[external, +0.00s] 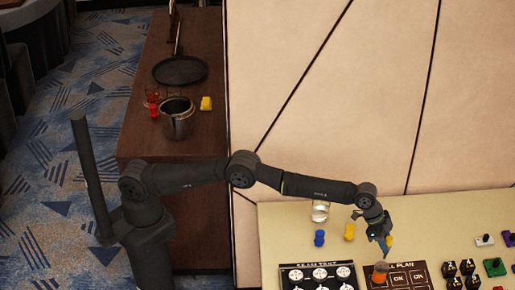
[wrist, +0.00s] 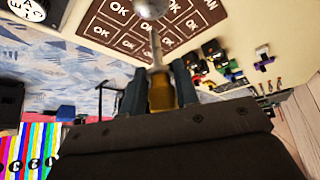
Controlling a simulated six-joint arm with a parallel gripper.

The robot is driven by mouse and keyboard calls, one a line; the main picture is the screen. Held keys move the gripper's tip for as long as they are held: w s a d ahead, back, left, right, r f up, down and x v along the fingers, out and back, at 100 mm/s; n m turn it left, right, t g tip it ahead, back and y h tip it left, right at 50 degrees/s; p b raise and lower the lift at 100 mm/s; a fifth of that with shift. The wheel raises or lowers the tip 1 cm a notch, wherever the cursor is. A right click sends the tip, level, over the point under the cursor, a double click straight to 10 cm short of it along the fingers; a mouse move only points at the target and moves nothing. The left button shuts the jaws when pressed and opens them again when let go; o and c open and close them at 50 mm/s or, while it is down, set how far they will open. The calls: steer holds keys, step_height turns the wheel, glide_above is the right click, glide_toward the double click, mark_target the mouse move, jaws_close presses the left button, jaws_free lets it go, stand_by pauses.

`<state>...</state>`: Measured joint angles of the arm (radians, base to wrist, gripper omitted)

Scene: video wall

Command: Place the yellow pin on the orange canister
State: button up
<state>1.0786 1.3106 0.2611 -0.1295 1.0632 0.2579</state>
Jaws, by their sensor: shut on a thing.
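My gripper (external: 382,246) points down over the table and is shut on the yellow pin (wrist: 161,93). The pin sits between the two blue-grey fingers in the wrist view; a bit of yellow (external: 389,240) shows beside the fingers in the external view. The orange canister (external: 380,273) stands on the dark plan board just below my gripper, and the fingertips look close above it. In the wrist view a thin grey stem and a silvery rounded shape (wrist: 151,8) lie beyond the pin; I cannot tell whether the pin touches it.
The board with OK squares (external: 408,275) lies around the canister. A white-circled board (external: 318,276) is left of it. A blue piece (external: 319,238), another yellow piece (external: 349,231) and a clear glass (external: 320,211) stand behind. Black cubes (external: 467,267) and coloured switches (external: 494,267) are at right.

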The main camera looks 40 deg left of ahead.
steer(key=shift+w+f, duration=0.1)
steer(key=shift+f, duration=1.95)
steer(key=shift+f, duration=0.2)
steer(key=o, duration=1)
steer(key=shift+a+r, duration=0.15)
steer(key=shift+r, duration=0.4)
steer(key=v, duration=1.1)
steer(key=shift+a+r, duration=0.1)
